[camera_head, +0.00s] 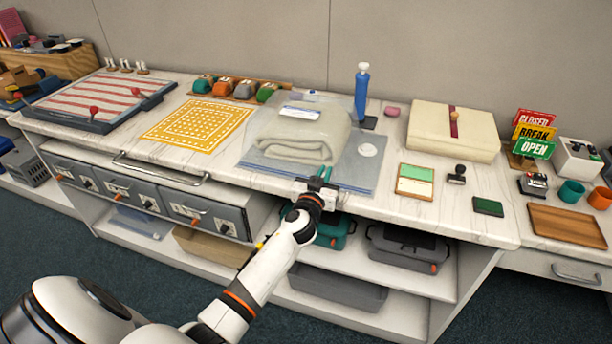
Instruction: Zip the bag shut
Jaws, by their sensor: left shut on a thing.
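A clear, bluish plastic bag (366,170) lies flat on the marbled counter with a folded grey-beige blanket (298,140) inside. A white round valve (368,150) shows on its right part and a pale label near its back. My left gripper (323,178) reaches in from the front and is shut at the bag's front edge, beside small teal parts. The gripper hides the exact spot it grips. I cannot tell whether the zip along that edge is open or shut. My right gripper is not in view.
A blue pump (362,92) stands behind the bag. A yellow patterned cloth (197,125) lies to the left, a cream box (453,132) to the right. A green-and-cream card (415,181) and a stamp (457,174) lie nearer on the right. Drawers (205,213) and shelves are below.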

